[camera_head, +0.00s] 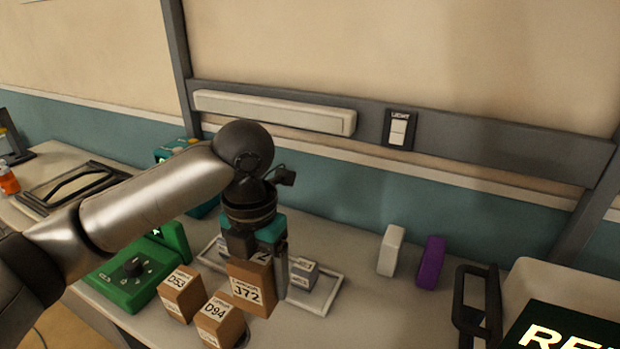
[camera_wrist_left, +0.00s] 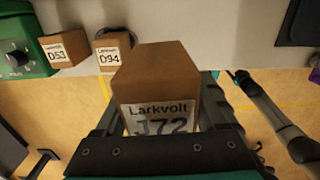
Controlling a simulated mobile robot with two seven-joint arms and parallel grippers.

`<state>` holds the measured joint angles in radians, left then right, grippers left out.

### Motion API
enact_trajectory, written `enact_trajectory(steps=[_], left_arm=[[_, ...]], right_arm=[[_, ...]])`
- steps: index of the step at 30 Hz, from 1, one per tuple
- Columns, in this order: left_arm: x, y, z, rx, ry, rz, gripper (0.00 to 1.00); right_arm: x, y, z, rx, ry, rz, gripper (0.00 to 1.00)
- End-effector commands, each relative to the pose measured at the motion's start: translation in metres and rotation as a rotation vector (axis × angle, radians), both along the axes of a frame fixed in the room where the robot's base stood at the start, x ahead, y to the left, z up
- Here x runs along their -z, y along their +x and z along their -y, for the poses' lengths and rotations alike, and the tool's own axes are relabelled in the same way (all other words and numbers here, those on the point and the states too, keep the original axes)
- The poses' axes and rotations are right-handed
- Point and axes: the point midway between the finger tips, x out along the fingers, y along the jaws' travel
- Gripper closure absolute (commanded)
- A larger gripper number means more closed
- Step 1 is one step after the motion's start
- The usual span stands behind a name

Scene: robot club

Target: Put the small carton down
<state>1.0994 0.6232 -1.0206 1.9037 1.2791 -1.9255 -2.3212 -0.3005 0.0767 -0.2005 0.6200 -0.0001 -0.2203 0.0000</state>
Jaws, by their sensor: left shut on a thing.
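The small brown carton marked J72 (camera_head: 252,290) is held by my left gripper (camera_head: 258,248) over the front part of the pale table. In the left wrist view the same carton (camera_wrist_left: 155,80) sits between the two dark fingers, its label reading "Larkvolt J72". The gripper is shut on it. My right gripper is not identifiable in either view.
Brown cartons D53 (camera_head: 181,293) and D94 (camera_head: 221,322) stand left of the held carton. A white-rimmed tray (camera_head: 326,300) holds small grey boxes (camera_head: 303,272). A green device with a knob (camera_head: 130,275) is at left. White (camera_head: 391,250) and purple (camera_head: 431,261) blocks stand right. Bare table lies between.

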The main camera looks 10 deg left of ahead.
Motion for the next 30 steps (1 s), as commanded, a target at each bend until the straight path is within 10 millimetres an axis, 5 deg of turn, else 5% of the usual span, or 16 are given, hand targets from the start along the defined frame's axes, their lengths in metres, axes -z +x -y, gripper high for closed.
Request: enact_trajectory(steps=[8,30], left_arm=[[-0.001,-0.003,-0.004,-0.260,-0.001,0.002,0.96],[-0.003,-0.020,-0.018,-1.459,-0.005,0.000,0.96]], right_arm=[[0.000,0.000,0.000,0.000,0.000,0.000,0.50],[0.000,0.000,0.002,-0.001,-0.003,0.001,0.50]])
